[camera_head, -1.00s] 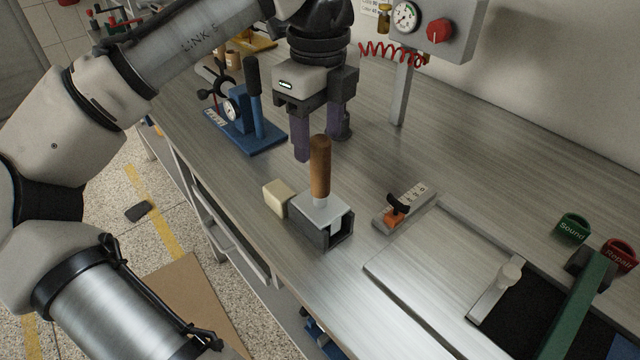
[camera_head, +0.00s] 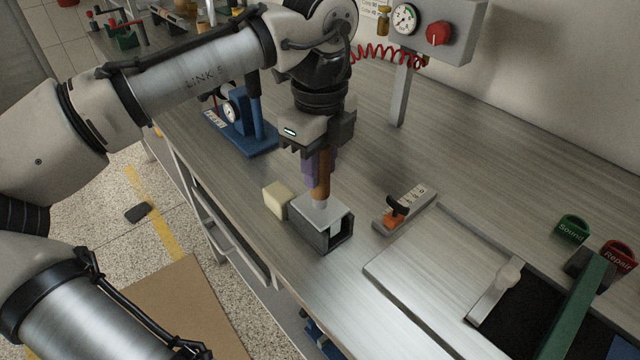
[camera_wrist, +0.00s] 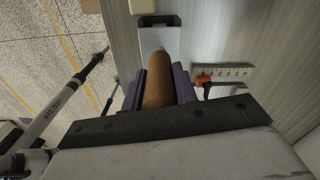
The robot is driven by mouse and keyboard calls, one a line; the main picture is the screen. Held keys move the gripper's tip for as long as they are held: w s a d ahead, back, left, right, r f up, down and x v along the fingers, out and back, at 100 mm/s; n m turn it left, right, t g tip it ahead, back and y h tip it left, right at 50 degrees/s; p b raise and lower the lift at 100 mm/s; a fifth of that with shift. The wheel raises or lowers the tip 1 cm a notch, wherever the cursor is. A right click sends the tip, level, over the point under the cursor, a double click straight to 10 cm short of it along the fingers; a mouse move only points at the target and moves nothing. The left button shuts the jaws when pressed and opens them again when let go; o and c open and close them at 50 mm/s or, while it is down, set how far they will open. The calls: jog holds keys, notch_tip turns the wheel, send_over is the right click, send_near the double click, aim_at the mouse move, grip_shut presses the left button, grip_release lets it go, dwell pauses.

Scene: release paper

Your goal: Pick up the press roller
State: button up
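The press roller (camera_head: 321,190) has an upright brown wooden handle above a pale grey metal top on a dark, open-ended block (camera_head: 312,233) on the bench. Its lower part is hidden in or behind the block. My gripper (camera_head: 321,172) points down from above, its purple fingers on both sides of the handle, drawn in close to it. In the wrist view the handle (camera_wrist: 159,90) lies between the two fingers (camera_wrist: 158,86), which appear to press on its sides. The pale metal top (camera_wrist: 160,38) shows beyond the handle.
A cream block (camera_head: 275,200) stands beside the dark block. An orange-and-black clamp-like tool (camera_head: 395,213) lies to the right. A blue press stand (camera_head: 247,135) is behind left. Green (camera_head: 572,228) and red (camera_head: 619,252) labelled holders stand far right. The bench's front edge is close by.

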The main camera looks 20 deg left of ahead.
grip_shut()
jog(key=shift+r, duration=0.1)
